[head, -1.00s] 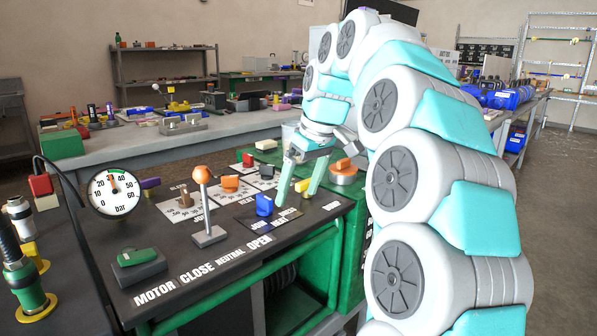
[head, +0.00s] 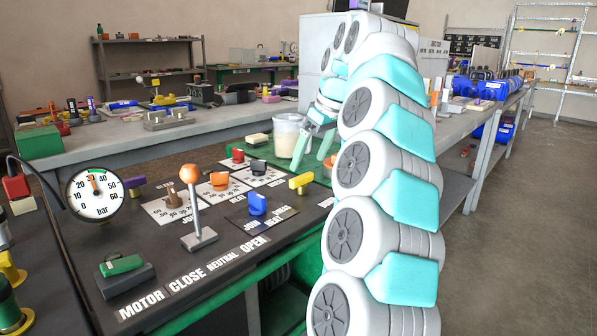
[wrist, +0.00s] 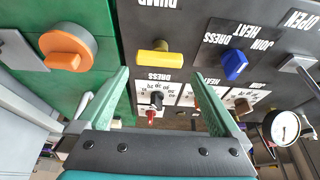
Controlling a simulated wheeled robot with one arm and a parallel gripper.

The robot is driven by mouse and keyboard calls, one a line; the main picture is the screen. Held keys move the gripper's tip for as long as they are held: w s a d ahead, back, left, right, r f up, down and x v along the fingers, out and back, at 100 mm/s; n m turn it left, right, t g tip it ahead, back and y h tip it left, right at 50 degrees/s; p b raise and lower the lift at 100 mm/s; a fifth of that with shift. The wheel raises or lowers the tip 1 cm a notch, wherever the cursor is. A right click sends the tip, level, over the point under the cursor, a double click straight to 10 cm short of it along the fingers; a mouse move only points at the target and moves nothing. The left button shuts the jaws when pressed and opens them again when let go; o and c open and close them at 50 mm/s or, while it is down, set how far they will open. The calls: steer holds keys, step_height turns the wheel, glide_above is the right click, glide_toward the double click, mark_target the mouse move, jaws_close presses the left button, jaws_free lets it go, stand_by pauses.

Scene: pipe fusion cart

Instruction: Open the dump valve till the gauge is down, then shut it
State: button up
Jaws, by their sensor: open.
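The dump valve has a yellow T-shaped handle (head: 301,182) at the right of the dark panel. In the wrist view the yellow handle (wrist: 153,58) lies crosswise below the DUMP lettering. My gripper (head: 312,147) is open and empty above the panel's far side, beyond the handle. In the wrist view my gripper (wrist: 160,74) has its green fingers spread, with the handle between and just ahead of the tips, apparently untouched. The round gauge (head: 95,194), marked in bar, has its needle a little left of top, just under 30. It also shows in the wrist view (wrist: 284,127).
An orange-topped lever (head: 194,200) stands upright by CLOSE, NEUTRAL and OPEN lettering. A blue knob (head: 257,204) is left of the yellow handle. An orange knob on a round base (wrist: 67,50) sits left in the wrist view.

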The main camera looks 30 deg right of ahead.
mark_target(301, 176)
steer(key=shift+x, duration=2.6)
steer(key=c, duration=1)
steer(key=m+b, duration=0.1)
steer(key=m+h+b, duration=0.1)
steer(key=m+b, duration=0.1)
steer(key=shift+f+m, duration=0.2)
steer(key=shift+m, duration=0.1)
steer(key=m+h+b, duration=0.2)
steer(key=m, duration=0.2)
steer(key=shift+a+r, duration=0.1)
steer(key=shift+a, duration=0.1)
steer(key=m+h, duration=0.1)
steer(key=m, duration=0.1)
steer(key=m+b, duration=0.1)
steer(key=m, duration=0.1)
steer(key=shift+w+a+r+m+g+h, duration=0.1)
steer(key=shift+w+a+m+g+h, duration=0.05)
steer(key=shift+m+g+h, duration=0.25)
steer(key=shift+r+m+g+h+p, duration=0.1)
steer(key=shift+m+g+h+p, duration=0.4)
steer(key=shift+m, duration=1.5)
